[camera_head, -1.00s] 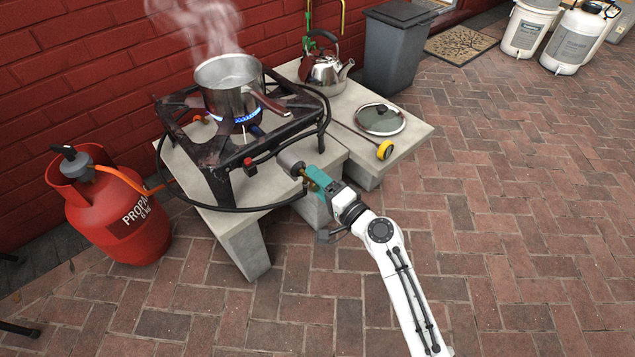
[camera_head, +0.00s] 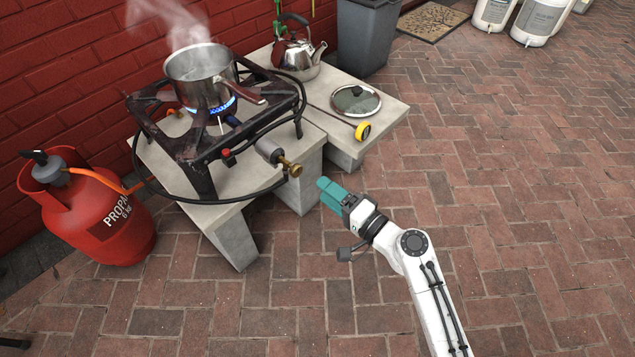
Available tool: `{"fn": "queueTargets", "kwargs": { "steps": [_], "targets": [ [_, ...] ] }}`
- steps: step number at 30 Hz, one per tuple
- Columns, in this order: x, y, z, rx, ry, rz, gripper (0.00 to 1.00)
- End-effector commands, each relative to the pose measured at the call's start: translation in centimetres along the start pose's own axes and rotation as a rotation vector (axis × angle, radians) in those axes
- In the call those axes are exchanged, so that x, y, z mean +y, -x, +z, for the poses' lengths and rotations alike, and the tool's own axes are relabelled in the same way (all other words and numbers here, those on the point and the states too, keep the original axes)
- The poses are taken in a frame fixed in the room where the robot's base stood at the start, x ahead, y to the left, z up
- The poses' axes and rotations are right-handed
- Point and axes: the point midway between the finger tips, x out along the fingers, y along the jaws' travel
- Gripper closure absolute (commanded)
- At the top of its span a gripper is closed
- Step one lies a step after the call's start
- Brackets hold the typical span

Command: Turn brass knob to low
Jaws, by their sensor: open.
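The brass knob (camera_head: 292,167) sticks out from the front right of the black burner stand (camera_head: 196,165), at the end of a grey cylinder. Blue flame burns under a steaming steel pot (camera_head: 203,77) on the stand. My gripper (camera_head: 325,188), with teal fingers, is to the right of the knob and slightly lower in the picture, apart from it. It is open and holds nothing. The gap between the fingers is hard to see from this side. The knob's exact setting is too small to read.
A kettle (camera_head: 297,52), a glass lid (camera_head: 355,100) and a yellow-ended probe (camera_head: 362,131) sit on the concrete slab (camera_head: 385,118). The brick floor to the right is clear.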

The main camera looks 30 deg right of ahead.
Motion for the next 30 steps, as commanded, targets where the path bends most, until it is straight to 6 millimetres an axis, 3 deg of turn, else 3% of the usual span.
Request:
{"fn": "queueTargets", "kwargs": {
  "steps": [12,16,20,30],
  "targets": [
    [-0.02,0.51,0.00,0.000,0.007,-0.001,0.40],
    [0.19,0.71,0.16,0.000,0.098,0.000,0.40],
    [0.46,0.76,0.35,0.000,0.342,-0.001,0.40],
    [0.38,0.93,0.58,-0.002,1.179,0.000,0.40]
  ]
}}
